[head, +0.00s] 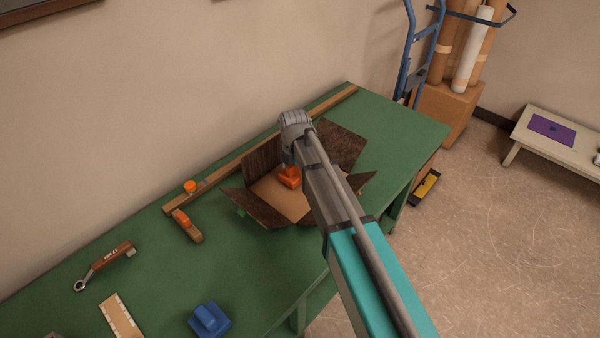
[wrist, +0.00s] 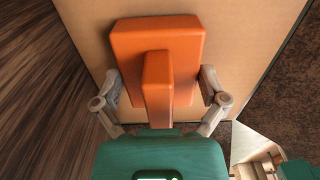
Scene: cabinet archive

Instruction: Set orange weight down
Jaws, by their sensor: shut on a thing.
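The orange weight (head: 289,178) is a block with a raised grip bar, and it shows large in the wrist view (wrist: 182,42). My gripper (wrist: 158,98) has a finger on each side of the grip bar and is shut on it. In the head view my gripper (head: 290,162) is over an open brown box (head: 268,209) with its flaps folded out. The weight is over or on the tan floor of the box. I cannot tell whether it touches. My arm hides the right part of the box.
The box stands on a green table (head: 240,262). A wooden rail (head: 240,147) runs along the wall. A wooden piece with an orange part (head: 186,224), a wrench-like tool (head: 104,265), a ruler (head: 121,318) and a blue weight (head: 209,319) lie left and in front.

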